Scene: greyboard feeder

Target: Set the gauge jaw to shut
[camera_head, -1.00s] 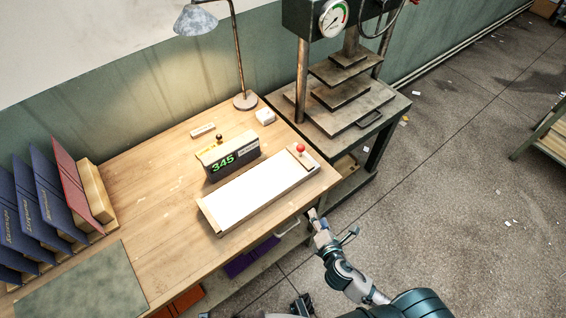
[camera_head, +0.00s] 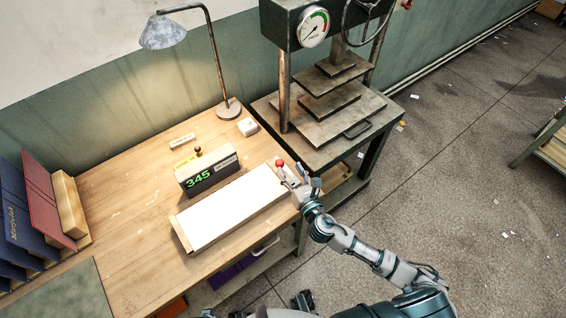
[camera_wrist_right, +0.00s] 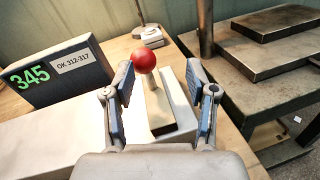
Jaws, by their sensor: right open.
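The gauge stands on the wooden bench, with a long white strip (camera_head: 228,212) on its bed. Its dark display box (camera_head: 207,172) reads 345 in green; in the wrist view the display (camera_wrist_right: 62,70) carries a label reading OK 312-317. A red ball knob (camera_head: 281,163) on a pale stem is at the bed's far right end. My right gripper (camera_head: 291,175) is open at that end. In the wrist view the red knob (camera_wrist_right: 144,61) appears between the spread fingers, nearer the left one; contact cannot be made out.
A press (camera_head: 330,125) with a dial and handwheel stands behind on the right. A lamp (camera_head: 228,108) and a small white block (camera_head: 247,126) are behind the gauge. Folders (camera_head: 42,195) stand at left.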

